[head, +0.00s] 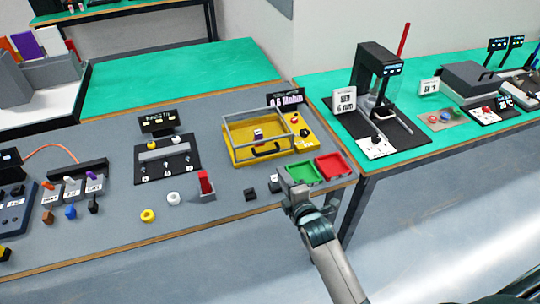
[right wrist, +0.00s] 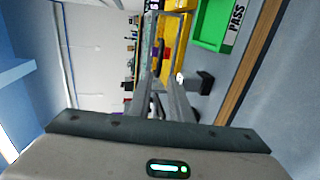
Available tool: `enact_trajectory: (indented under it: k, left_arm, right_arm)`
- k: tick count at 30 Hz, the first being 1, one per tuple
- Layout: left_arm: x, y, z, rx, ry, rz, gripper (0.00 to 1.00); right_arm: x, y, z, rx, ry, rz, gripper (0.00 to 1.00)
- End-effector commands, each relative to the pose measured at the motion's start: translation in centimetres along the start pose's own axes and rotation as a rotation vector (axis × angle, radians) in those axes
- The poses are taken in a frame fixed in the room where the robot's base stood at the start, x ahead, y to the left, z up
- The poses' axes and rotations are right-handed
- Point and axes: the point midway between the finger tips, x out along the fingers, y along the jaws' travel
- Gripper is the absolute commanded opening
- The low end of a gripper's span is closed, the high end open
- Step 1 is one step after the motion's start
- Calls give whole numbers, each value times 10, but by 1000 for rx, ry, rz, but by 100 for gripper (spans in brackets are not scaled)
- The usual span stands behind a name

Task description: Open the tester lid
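The tester (head: 238,157) is a yellow base with a clear, grey-framed lid (head: 232,126) on the grey table in the head view. The lid looks shut, with a black handle (head: 265,153) at its front. A small white and purple piece shows inside. My right gripper (head: 287,173) is in front of the tester's right side, beside the green tray, apart from the handle. In the right wrist view the gripper (right wrist: 164,78) shows a gap between its fingers, with the yellow tester (right wrist: 181,52) beyond. My left gripper is not in view.
Small black blocks (head: 250,194), a red switch-like piece (head: 206,184) and rings (head: 148,215) lie in front.

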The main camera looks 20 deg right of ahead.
Motion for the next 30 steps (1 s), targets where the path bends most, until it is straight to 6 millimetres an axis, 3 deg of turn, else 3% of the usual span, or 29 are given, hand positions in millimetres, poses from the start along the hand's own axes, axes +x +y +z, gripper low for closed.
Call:
enact_trajectory:
  k: [18, 30]
  left_arm:
    - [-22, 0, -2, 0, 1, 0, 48]
    - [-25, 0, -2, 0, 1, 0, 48]
  right_arm:
    - [96, 2, 0, 1, 0, 0, 19]
    - [125, 0, 0, -1, 1, 0, 19]
